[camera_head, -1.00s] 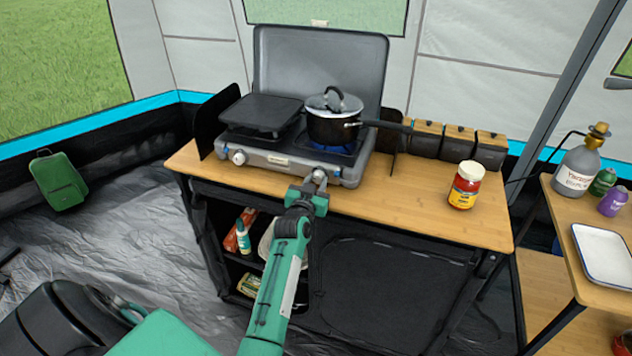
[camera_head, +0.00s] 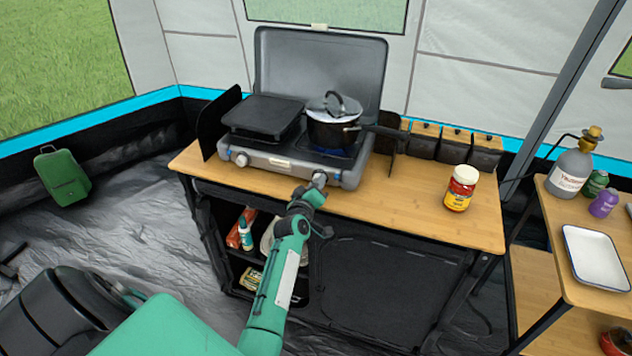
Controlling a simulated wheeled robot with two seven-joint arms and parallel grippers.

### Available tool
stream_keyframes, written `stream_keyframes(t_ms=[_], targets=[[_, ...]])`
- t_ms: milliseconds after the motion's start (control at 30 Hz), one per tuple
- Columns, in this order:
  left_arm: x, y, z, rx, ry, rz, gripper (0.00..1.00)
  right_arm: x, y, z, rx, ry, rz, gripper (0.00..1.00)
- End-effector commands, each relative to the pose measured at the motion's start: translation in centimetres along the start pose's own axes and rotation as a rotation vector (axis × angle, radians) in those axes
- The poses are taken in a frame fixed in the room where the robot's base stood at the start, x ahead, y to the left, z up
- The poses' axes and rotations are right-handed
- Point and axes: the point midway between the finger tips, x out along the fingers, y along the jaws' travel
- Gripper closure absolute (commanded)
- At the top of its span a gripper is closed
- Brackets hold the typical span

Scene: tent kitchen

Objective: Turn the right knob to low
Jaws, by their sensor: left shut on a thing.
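The grey camping stove (camera_head: 277,166) stands on the wooden counter with its lid up. Its left knob (camera_head: 240,159) is pale and in plain view on the front panel. The right knob (camera_head: 320,179) is at the front right of the panel, at the tip of my left gripper (camera_head: 317,184). The gripper is shut on the right knob, and its fingers hide part of it, so I cannot read its setting. A black pot with a glass lid (camera_head: 332,132) sits on the right burner, where a faint blue glow shows beneath it. My right gripper is not in view.
A black griddle (camera_head: 264,115) covers the left burner. The pot handle (camera_head: 385,130) sticks out to the right. A jar (camera_head: 461,187) stands on the counter's (camera_head: 405,205) right part. Black canisters (camera_head: 453,146) line the back. A side table holds a white tray (camera_head: 595,260).

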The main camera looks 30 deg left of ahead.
Motion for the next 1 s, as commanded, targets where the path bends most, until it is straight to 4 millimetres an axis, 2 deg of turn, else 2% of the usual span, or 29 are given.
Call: stream_keyframes(t_ms=[200, 500, 1000], targets=[[0.02, 0.08, -0.26, -0.181, -0.007, 0.002, 0.92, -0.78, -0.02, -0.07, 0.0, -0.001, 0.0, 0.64], [0.03, 0.02, -0.24, -0.353, -0.015, 0.004, 0.92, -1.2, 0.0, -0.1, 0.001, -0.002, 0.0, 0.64], [0.04, -0.04, -0.2, -0.428, -0.019, 0.005, 0.92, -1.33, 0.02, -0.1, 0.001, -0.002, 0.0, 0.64]])
